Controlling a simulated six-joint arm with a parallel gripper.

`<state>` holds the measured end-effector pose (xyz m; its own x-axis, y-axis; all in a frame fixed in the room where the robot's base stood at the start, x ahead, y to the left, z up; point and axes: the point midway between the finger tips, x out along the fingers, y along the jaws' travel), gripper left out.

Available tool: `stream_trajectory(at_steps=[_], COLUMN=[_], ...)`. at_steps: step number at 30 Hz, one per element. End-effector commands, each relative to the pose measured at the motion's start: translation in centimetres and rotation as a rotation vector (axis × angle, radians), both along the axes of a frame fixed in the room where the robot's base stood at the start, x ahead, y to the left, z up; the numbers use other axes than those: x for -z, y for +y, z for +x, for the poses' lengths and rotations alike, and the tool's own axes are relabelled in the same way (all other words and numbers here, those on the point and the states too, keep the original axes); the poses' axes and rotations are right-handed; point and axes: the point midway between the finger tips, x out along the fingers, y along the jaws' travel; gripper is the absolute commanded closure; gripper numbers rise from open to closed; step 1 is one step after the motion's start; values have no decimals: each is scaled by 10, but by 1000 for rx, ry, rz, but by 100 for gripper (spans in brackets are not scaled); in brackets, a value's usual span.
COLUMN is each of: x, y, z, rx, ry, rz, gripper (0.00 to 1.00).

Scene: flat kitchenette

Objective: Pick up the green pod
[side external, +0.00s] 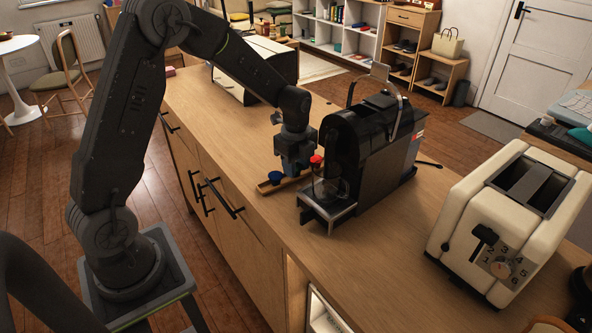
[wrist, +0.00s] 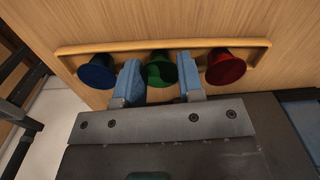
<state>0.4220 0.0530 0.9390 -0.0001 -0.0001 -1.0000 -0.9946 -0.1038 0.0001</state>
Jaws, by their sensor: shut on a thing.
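The green pod (wrist: 159,70) sits in the middle of a row of pods on a narrow wooden tray (wrist: 205,46) in the wrist view. My gripper (wrist: 161,80) has its two blue fingers on either side of the green pod, shut on it. In the side external view my gripper (side external: 293,167) points down at the tray (side external: 264,188), and the green pod is hidden there. A blue pod (wrist: 97,71) lies just left of my fingers and a red pod (wrist: 226,67) just right. The blue pod (side external: 275,177) and red pod (side external: 316,160) also show in the side external view.
A black coffee machine (side external: 366,150) with its lever raised and a glass cup (side external: 331,189) stands close to the right of my gripper. A cream toaster (side external: 505,220) is farther right. The wooden counter (side external: 400,235) is clear between them.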

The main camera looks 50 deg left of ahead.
Motion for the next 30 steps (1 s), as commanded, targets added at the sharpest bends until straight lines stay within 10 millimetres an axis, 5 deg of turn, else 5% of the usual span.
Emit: stream_trajectory(at_steps=[11, 20, 30], x=[-4, -46, -88], y=[0, 1, 62], z=[0, 0, -48], rx=[0, -1, -7], ry=[-2, -6, -3], rz=[0, 2, 1], gripper=[87, 87, 87])
